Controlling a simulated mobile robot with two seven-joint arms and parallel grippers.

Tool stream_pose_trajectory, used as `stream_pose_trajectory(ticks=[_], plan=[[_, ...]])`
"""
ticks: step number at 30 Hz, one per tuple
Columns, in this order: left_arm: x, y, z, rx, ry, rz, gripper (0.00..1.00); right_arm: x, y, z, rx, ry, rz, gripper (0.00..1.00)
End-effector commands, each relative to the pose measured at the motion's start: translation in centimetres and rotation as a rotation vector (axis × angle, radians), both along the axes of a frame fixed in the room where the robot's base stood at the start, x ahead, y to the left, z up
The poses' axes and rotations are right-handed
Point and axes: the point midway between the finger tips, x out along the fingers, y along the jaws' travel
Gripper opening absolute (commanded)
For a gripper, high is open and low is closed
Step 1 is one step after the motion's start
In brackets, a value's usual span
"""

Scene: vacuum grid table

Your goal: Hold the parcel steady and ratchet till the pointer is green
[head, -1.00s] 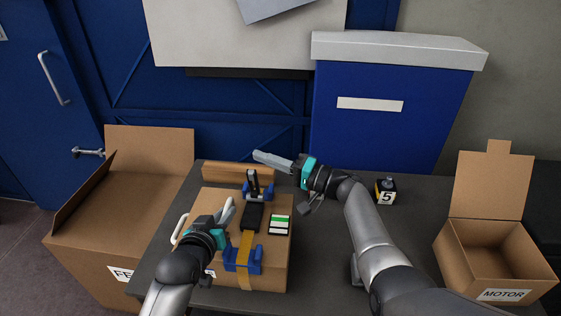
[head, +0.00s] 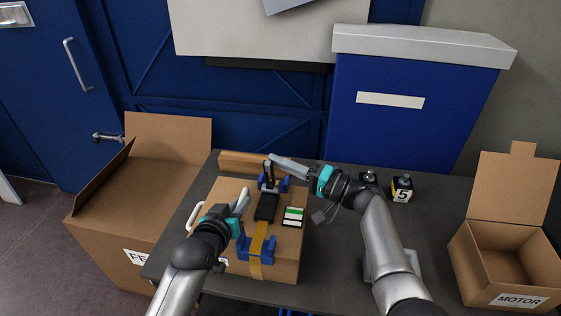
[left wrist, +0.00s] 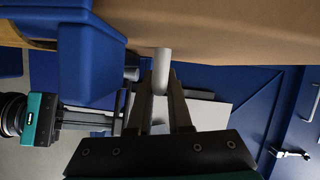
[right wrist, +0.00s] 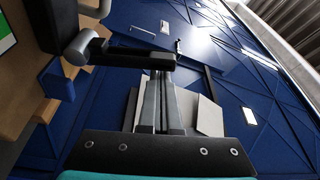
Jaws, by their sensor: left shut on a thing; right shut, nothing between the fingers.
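The cardboard parcel (head: 285,268) sits on the grey table, with a yellow strap (head: 258,250) over its top. A black ratchet (head: 267,206) with blue brackets sits on the strap, its lever (head: 270,170) upright at the far end. A small gauge (head: 293,216) with green and white bands lies beside it; I cannot make out its pointer.
An open carton (head: 110,235) stands left of the table, and an open MOTOR box (head: 515,265) at the right. A blue bin (head: 410,115) stands behind. A block marked 5 (head: 401,189) and a dark knobbed piece (head: 369,177) lie right of my right arm.

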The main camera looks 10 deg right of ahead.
Motion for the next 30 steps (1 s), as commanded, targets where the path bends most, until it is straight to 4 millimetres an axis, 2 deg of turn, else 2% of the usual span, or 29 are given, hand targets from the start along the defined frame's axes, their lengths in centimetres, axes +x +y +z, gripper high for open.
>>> stream_pose_trajectory(ticks=[17,30], plan=[[0.0,0.0,0.0,0.000,0.001,-0.001,0.00,-1.4,0.5,-0.1,-0.041,-0.135,0.002,0.00],[0.0,-0.1,0.0,0.000,0.001,-0.001,0.00,-4.7,1.6,-1.2,-0.156,-0.491,0.002,0.00]])
